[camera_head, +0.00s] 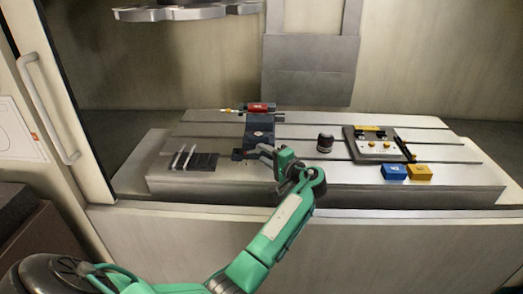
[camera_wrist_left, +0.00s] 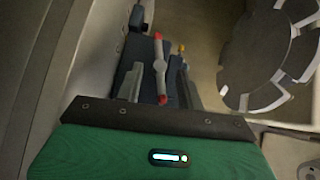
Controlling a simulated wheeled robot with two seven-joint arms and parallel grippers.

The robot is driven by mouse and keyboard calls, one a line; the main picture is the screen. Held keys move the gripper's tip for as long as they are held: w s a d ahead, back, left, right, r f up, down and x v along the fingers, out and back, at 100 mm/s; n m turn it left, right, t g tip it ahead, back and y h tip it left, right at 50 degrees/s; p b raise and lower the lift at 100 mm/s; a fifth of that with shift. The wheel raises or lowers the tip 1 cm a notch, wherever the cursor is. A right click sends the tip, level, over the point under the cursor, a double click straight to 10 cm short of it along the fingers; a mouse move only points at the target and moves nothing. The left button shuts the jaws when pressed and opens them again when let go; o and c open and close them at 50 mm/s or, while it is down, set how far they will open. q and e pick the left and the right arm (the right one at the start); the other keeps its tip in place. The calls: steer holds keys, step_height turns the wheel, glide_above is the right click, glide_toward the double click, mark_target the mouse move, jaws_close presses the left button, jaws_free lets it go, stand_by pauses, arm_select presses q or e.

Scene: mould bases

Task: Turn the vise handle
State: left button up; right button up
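The vise (camera_head: 259,129) is a dark blue block with a red part at its back, standing on the slotted metal table in the head view. In the left wrist view, the vise handle (camera_wrist_left: 159,66) is a grey bar with red ends, in front of the dark blue vise body (camera_wrist_left: 140,52). My left gripper (camera_head: 262,150) is at the near end of the vise. In the left wrist view, its two fingers (camera_wrist_left: 159,88) are apart, with the handle between them and visible gaps on both sides. The handle is not clear in the head view. My right gripper is not in view.
The slotted table (camera_head: 320,181) holds a dark cylinder (camera_head: 325,143), a plate fixture (camera_head: 376,146), a blue block (camera_head: 394,172) and a yellow block (camera_head: 420,173) to the right. Metal bars (camera_head: 184,157) lie at left. A round tool disc (camera_head: 187,12) hangs above.

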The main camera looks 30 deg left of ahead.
arm_select(q)
steer(key=shift+x, duration=1.15)
steer(key=shift+a, duration=0.1)
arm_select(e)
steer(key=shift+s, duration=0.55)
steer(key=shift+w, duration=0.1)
arm_select(q)
jaws_close()
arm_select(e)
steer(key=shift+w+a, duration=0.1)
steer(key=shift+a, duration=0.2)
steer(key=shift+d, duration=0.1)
